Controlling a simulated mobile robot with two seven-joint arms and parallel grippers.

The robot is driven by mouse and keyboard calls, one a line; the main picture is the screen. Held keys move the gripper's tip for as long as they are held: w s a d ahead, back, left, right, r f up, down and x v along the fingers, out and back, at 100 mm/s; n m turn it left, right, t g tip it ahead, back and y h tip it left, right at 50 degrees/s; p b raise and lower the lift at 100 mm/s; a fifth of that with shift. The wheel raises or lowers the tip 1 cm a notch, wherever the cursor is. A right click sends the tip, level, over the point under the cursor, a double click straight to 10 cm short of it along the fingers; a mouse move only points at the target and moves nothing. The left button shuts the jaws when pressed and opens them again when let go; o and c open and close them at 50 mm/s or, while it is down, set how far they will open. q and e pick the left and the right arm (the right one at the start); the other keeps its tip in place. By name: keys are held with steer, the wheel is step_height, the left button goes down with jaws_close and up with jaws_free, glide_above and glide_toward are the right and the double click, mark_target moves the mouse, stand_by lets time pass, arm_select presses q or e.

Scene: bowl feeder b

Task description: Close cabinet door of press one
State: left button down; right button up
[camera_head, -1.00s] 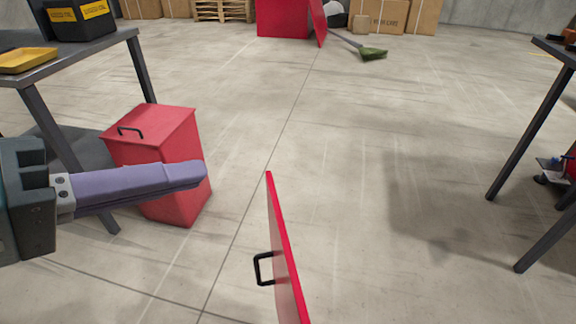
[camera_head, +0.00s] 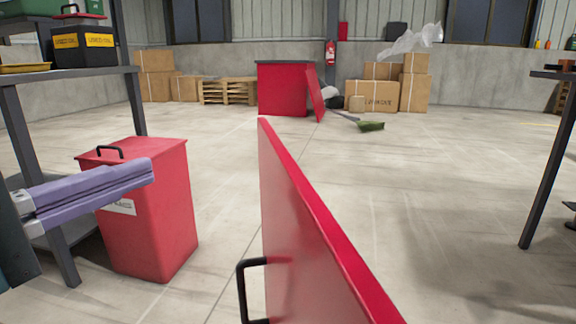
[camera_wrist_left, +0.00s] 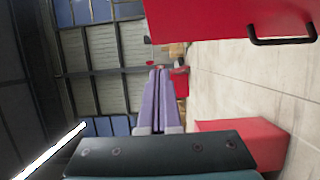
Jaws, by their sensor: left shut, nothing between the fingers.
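A red cabinet door (camera_head: 310,240) stands open and upright in the middle foreground of the head view, edge toward me, with a black handle (camera_head: 245,290) on its left face. In the left wrist view the door (camera_wrist_left: 215,18) crosses the top, with its handle (camera_wrist_left: 283,40) at the upper right. My left gripper (camera_head: 148,172), with purple fingers, is shut and empty, left of the door and apart from it. It also shows in the left wrist view (camera_wrist_left: 158,75). The cabinet that the door belongs to is not clearly seen. My right gripper is not in view.
A red bin (camera_head: 160,225) stands just behind my left gripper, beside a dark workbench (camera_head: 70,72). Another table (camera_head: 540,160) is at the right. A red cabinet (camera_head: 283,90) with an open door, a broom (camera_head: 370,126) and boxes (camera_head: 372,95) are far back. Floor between is clear.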

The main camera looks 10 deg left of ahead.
arm_select(q)
glide_toward(261, 139)
steer(key=w+a, duration=0.2)
steer(key=w, duration=0.1)
steer(key=w+d, duration=0.1)
steer(key=d, duration=0.2)
steer(key=shift+w+d, duration=0.1)
steer(key=shift+w, duration=0.3)
steer(key=shift+w+d, duration=0.2)
steer(key=shift+d, duration=0.25)
